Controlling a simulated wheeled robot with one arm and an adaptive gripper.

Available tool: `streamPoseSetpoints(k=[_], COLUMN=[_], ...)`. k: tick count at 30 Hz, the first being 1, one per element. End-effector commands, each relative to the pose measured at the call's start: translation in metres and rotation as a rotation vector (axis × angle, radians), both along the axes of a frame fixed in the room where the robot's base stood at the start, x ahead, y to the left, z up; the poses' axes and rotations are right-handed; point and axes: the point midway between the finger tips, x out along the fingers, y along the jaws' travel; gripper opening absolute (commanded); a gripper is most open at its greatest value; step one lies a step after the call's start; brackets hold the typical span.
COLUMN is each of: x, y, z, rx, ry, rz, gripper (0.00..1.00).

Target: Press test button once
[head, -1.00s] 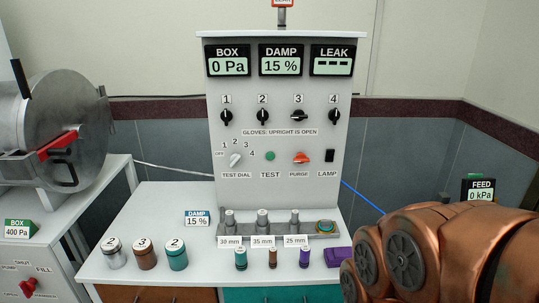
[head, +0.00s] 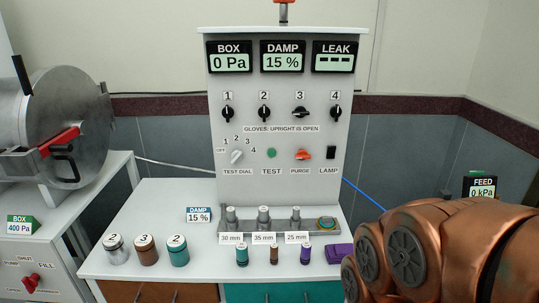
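The green round test button (head: 271,153) sits on the upright grey panel (head: 340,190), above the label TEST. The test dial (head: 236,157) is to its left, with its white pointer tilted toward the upper right. The orange purge knob (head: 302,154) is to its right. The LEAK display (head: 333,57) shows dashes, the BOX display (head: 229,57) reads 0 Pa and the DAMP display (head: 282,57) reads 15 %. My copper-coloured arm fills the lower right, well apart from the button. My gripper is not in view.
Glove knobs run along the panel, with knob 3 (head: 300,112) turned sideways. A black lamp switch (head: 331,153) is at right. Lidded jars (head: 146,250), small cylinders (head: 242,254) and a purple block (head: 339,254) stand on the white bench (head: 150,200). A metal chamber (head: 68,125) is at left.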

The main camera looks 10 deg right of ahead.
Motion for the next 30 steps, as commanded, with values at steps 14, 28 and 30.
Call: streamPoseSetpoints(k=[14,28,30], x=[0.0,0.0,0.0], y=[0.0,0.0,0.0], z=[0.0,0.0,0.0], rx=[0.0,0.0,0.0], ry=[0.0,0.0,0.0], rz=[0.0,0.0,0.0], gripper=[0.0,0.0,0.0])
